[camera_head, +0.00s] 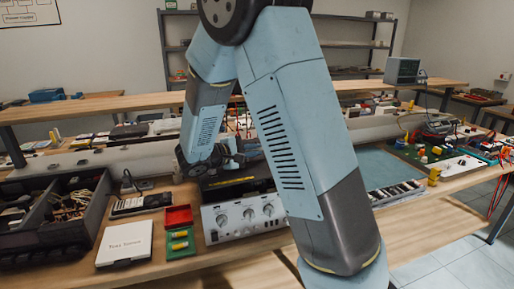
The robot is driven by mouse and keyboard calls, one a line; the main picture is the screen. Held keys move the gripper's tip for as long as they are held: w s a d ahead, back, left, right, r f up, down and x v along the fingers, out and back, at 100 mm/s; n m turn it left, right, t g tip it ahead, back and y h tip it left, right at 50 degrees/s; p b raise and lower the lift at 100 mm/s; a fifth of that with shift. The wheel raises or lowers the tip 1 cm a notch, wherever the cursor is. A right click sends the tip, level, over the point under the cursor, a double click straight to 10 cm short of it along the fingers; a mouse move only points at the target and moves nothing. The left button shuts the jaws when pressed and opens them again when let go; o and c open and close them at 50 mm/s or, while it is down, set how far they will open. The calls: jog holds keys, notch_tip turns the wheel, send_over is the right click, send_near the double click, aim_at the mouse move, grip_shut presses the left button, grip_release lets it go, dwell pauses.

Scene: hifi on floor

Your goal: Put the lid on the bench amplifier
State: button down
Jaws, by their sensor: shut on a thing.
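The bench amplifier (246,218) stands on the wooden bench near the middle of the view, its silver front panel with several knobs facing me. My gripper (236,158) is behind and above it, small and partly lost among dark parts. It is shut on what looks like the dark lid (246,172), a flat piece over the amplifier's top. A yellow strip shows at the dark area's front. I cannot tell whether the lid touches the amplifier or hovers above it.
Left of the amplifier are a red bin (178,217), a green bin (181,244), a white box (125,243), a dark keypad device (141,204) and a black divided organizer (50,215). On the right are a blue-green mat (385,167) and circuit boards (440,158). The front bench strip is clear.

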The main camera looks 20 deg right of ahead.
aim_at(216, 175)
jog(key=shift+f, duration=2.25)
jog(key=shift+f, duration=0.6)
dwell(0.6)
jog(key=c, duration=1.1)
grip_release()
jog(key=v, duration=1.3)
jog(key=shift+s+a, duration=0.1)
jog(key=shift+a, duration=0.3)
jog(key=shift+d, duration=0.1)
